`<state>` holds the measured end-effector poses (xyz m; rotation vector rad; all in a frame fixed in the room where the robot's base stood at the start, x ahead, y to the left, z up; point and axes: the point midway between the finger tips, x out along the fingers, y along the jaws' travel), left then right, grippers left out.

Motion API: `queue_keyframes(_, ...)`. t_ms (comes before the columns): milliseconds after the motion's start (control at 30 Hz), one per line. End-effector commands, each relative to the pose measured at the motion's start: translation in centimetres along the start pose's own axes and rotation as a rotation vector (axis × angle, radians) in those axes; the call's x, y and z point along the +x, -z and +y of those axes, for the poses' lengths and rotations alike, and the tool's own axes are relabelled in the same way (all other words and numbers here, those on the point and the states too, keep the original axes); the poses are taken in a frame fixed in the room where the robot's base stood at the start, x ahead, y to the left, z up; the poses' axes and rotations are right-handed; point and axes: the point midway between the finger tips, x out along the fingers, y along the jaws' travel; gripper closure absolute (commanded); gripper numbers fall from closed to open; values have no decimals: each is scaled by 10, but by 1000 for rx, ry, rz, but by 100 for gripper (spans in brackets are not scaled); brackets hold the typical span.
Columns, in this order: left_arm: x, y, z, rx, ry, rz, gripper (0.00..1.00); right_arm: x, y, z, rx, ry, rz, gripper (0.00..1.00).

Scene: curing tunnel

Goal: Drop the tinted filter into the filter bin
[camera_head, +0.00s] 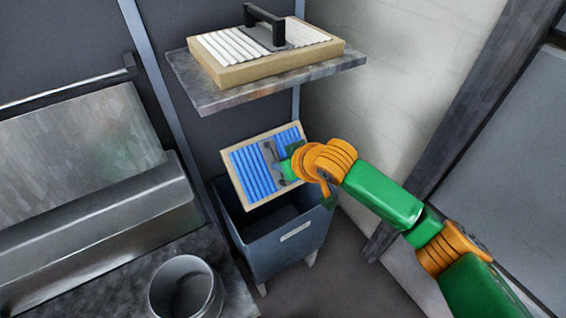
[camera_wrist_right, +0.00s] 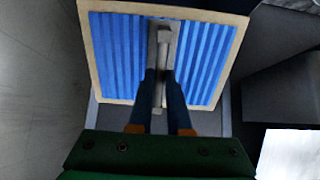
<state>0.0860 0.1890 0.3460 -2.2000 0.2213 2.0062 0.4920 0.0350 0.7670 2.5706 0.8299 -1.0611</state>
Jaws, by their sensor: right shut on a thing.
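The tinted filter (camera_head: 251,174) is a blue pleated panel in a pale wooden frame. In the head view it is tilted above the open filter bin (camera_head: 292,252), a dark grey box with a pale label on its front. My right gripper (camera_head: 283,166) is shut on the filter's handle. In the right wrist view the filter (camera_wrist_right: 112,55) fills the upper middle, and the gripper fingers (camera_wrist_right: 160,88) close on its grey handle bar. The head view does not clearly show whether the filter touches the bin rim. My left gripper is not in view.
A white pleated filter (camera_head: 230,57) with a black handle lies on a wall shelf (camera_head: 215,99) above the bin. A metal machine (camera_head: 90,180) stands at the left. A round metal pot (camera_head: 186,288) is on the bench at lower left.

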Motion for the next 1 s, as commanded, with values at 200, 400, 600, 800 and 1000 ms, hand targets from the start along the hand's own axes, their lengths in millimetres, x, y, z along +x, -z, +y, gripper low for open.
queue_keyframes(200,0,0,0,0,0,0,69,0,0,0,0,0,1,49)
queue_keyframes(400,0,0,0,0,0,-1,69,0,0,0,0,0,0,49)
queue_keyframes(600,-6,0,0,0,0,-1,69,-20,2,0,-1,1,2,49)
queue_keyframes(800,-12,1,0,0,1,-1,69,-61,1,0,-1,0,2,49)
queue_keyframes(1000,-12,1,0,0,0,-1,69,-72,0,0,1,0,0,49)
